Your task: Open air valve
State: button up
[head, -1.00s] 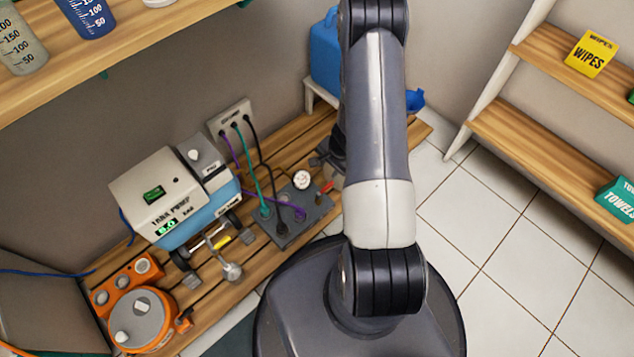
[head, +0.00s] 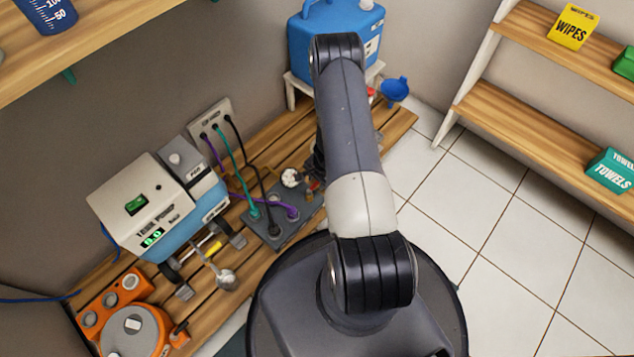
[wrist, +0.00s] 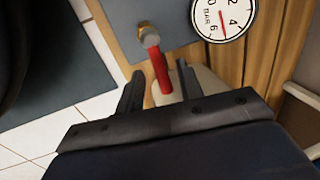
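The air valve has a brass-coloured body (wrist: 149,36) and a red lever (wrist: 160,72), on a grey plate in the wrist view. My gripper (wrist: 159,68) is open. Its two dark fingers stand on either side of the lever, with a visible gap on each side. I cannot tell whether the lever's end reaches deep between them. A round pressure gauge (wrist: 222,18) marked BAR sits beside the valve. In the head view the gauge (head: 291,178) and part of the red lever (head: 313,184) show left of my arm, which hides most of my gripper.
The grey plate (head: 272,238) carries plugged hoses and cables. A pump unit (head: 150,205) stands to its left on the wooden slatted bench. A blue jug (head: 300,40) stands behind my arm. A shelf (head: 545,130) is at right. Tiled floor is clear.

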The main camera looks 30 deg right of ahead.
jog(key=shift+w+f, duration=0.1)
jog(key=shift+f, duration=0.15)
jog(key=shift+c, duration=0.4)
grip_shut()
